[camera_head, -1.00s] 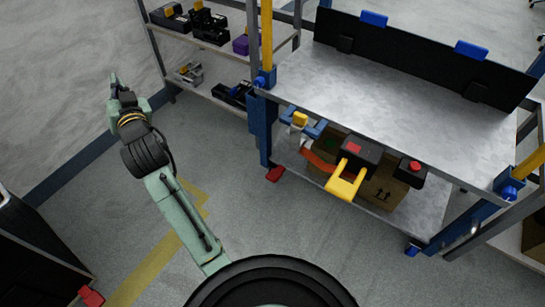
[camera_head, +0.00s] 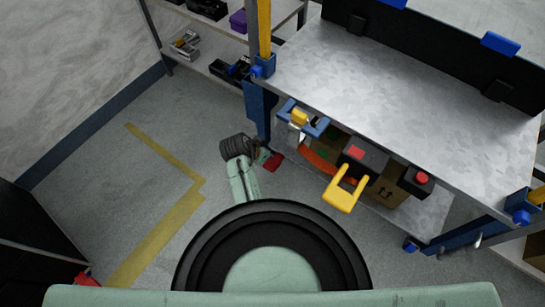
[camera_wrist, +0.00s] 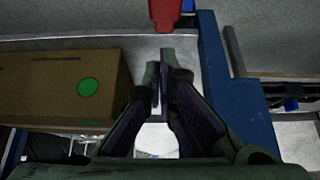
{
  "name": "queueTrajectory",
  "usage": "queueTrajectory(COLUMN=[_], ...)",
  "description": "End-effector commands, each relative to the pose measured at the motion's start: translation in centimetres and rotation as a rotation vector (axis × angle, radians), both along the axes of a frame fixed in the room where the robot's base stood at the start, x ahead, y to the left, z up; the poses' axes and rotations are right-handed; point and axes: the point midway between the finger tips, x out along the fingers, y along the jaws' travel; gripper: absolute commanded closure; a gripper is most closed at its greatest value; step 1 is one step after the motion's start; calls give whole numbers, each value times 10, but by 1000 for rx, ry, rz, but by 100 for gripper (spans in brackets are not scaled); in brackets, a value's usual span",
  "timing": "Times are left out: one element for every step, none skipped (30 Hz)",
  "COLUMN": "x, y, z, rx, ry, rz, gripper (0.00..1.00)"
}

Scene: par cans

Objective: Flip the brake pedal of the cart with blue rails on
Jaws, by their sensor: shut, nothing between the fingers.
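The cart with blue rails has a grey metal top (camera_head: 400,115) and a blue corner leg (camera_head: 258,110). Its red brake pedal (camera_head: 273,162) sticks out low by the foot of that leg. In the wrist view the red pedal (camera_wrist: 165,14) is at the top edge, partly cut off, beside the blue rail (camera_wrist: 238,95). My gripper (camera_wrist: 160,65) is shut and empty, its fingertips just below the pedal in the picture, with a visible gap. In the head view my wrist is left of the pedal; the fingertips are mostly hidden.
A cardboard box (camera_wrist: 60,88) lies left of my fingers, also seen on the lower shelf (camera_head: 389,190). A grey shelf (camera_head: 205,62) stands behind. Another red pedal (camera_head: 87,279) is at lower left.

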Motion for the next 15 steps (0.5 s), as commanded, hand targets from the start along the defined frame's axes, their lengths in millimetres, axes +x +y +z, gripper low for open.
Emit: queueTrajectory(x=[0,0,0,1,1,1,1,2,3,4,5,8,10,12,15], y=[0,0,1,1,1,1,1,0,-1,-1,-2,-4,-5,-7,-9], z=[0,0,0,1,1,0,0,-1,-3,-5,-8,-13,-17,-21,-28], rx=[1,0,0,0,1,1,1,1,0,0,0,0,1,1,1], ry=[-1,-1,-2,-2,-2,-2,-2,-2,-2,-2,-2,-2,-1,-1,0], rz=[1,1,2,2,2,2,2,2,2,2,2,2,2,3,3], gripper=[100,100,100,100,100,100,100,100,100,100,100,100,100,100,100])
